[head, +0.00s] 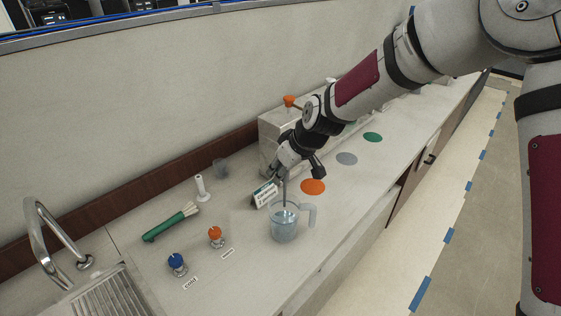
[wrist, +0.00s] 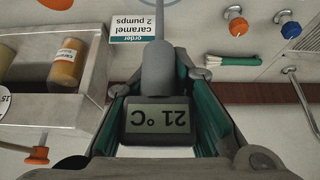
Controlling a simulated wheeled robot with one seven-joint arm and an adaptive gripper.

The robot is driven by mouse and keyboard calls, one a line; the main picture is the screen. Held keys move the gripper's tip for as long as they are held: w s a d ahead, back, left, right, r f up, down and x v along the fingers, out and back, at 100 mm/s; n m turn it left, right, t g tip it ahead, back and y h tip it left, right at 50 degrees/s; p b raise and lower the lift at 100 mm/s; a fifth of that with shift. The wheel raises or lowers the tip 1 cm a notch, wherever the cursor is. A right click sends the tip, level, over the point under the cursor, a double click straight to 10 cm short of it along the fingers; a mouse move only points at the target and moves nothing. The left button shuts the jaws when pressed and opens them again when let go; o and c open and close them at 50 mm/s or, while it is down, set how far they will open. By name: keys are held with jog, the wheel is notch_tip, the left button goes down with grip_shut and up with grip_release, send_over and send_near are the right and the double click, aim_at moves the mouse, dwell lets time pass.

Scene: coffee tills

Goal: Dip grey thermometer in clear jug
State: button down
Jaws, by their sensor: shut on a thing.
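The grey thermometer (wrist: 158,68) is between the green-lined fingers of my gripper (wrist: 165,88) in the wrist view. Its display reads 21 °C, upside down. In the head view my gripper (head: 287,174) is shut on it, with the thin probe (head: 284,192) pointing down. The clear jug (head: 284,228) stands upright on the counter below, holding bluish liquid, with its handle to the right. The probe's lower end lines up with the jug's mouth; I cannot tell whether the tip touches the liquid.
An order card (head: 265,194) stands close behind the jug. Orange (head: 215,236) and blue (head: 177,263) knobs, a green-handled brush (head: 170,223) and a sink (head: 108,293) are to the left. A dispenser box (head: 275,132) stands behind. Coloured discs lie on the counter at right.

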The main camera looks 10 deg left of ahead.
jog(key=b, duration=0.2)
send_near(280, 201)
jog(key=a+f, duration=0.3)
jog(key=f, duration=0.1)
jog(key=shift+a, duration=0.4)
jog(key=shift+s+d+f, duration=0.1)
jog(key=shift+f, duration=0.45)
jog(key=shift+s+d+f, duration=0.1)
jog(key=shift+f, duration=0.5)
jog(key=shift+w+f, duration=0.15)
jog(key=shift+w, duration=0.1)
jog(key=shift+a, duration=0.1)
jog(key=shift+r, duration=0.25)
jog(key=shift+w+b, duration=0.4)
jog(key=shift+w, duration=0.05)
jog(key=shift+s, duration=0.15)
